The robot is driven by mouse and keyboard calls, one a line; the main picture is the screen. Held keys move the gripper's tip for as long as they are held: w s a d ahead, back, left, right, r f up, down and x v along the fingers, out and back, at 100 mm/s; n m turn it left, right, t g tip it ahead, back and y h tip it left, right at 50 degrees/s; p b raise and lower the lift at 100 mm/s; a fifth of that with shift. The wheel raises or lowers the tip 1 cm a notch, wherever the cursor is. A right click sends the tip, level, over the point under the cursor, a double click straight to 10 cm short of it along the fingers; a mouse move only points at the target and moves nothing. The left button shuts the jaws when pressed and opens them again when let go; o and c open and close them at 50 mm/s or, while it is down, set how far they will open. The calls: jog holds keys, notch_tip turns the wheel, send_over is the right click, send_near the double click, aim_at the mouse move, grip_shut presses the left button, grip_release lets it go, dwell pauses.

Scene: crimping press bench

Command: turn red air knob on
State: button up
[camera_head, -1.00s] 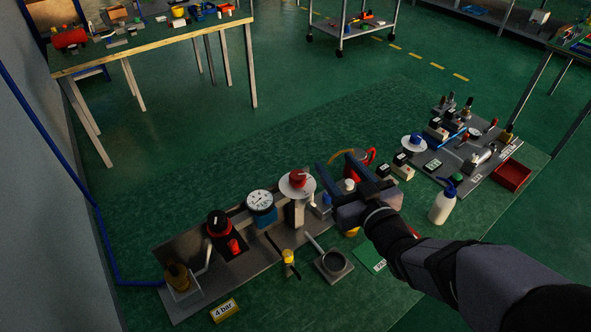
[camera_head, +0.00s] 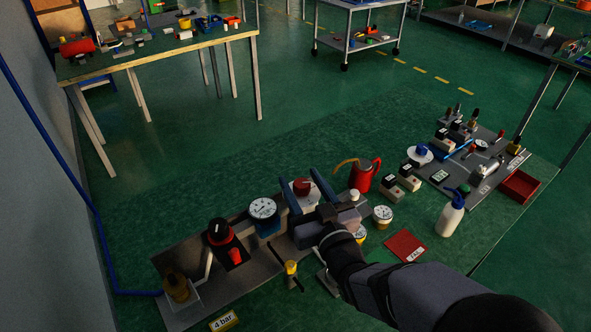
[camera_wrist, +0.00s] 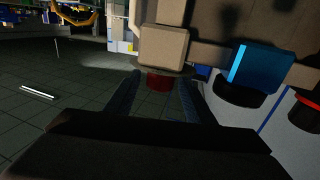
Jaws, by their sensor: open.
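A red knob (camera_head: 303,186) sits on a white disc atop a unit on the grey bench panel. In the wrist view the red knob (camera_wrist: 160,82) shows under a beige block-like part. My gripper (camera_head: 299,181) is open, its two blue fingers on either side of the knob. In the wrist view my gripper (camera_wrist: 160,77) has the knob between its fingertips, with gaps showing beside it. I cannot tell whether a finger touches it. The lower part of its unit is hidden by my gripper.
A pressure gauge (camera_head: 263,209) stands just left of the knob, and a black-and-red knob (camera_head: 219,230) further left. A red jug (camera_head: 365,175), a small gauge (camera_head: 382,215) and a white bottle (camera_head: 450,214) stand to the right.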

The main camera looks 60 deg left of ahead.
jog(key=shift+p+x, duration=0.4)
jog(key=shift+x, duration=1.6)
jog(key=c, duration=1.1)
